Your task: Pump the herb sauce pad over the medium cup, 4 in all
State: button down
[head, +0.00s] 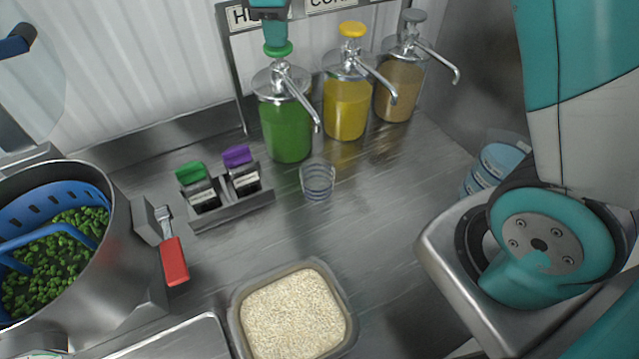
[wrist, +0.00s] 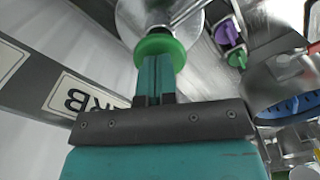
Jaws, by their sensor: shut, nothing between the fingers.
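The herb sauce dispenser (head: 286,130) is a clear jar of green sauce with a steel pump top and a spout pointing toward the front right. Its green pad (head: 278,49) sits on top, and it also shows in the wrist view (wrist: 160,50). My gripper (head: 272,40) is shut and empty, with its fingertips at the pad from above; it also shows in the wrist view (wrist: 155,72). I cannot tell whether they press on the pad. A clear cup (head: 318,181), seemingly the medium cup, stands upright on the counter below the herb spout. Its contents are unclear.
Yellow (head: 346,108) and tan (head: 398,92) sauce dispensers stand right of the herb one. A holder (head: 232,209) with green-topped and purple-topped items is left of the cup. A rice tub (head: 240,325) is in front. A pot (head: 110,260) with a blue basket stands left. Stacked cups (head: 492,165) are right.

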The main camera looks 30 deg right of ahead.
jog(key=shift+f+b, duration=0.55)
jog(key=shift+f, duration=0.55)
jog(key=shift+r, duration=0.15)
jog(key=shift+r+p, duration=2.15)
jog(key=shift+r, duration=0.05)
jog(key=shift+f, duration=0.2)
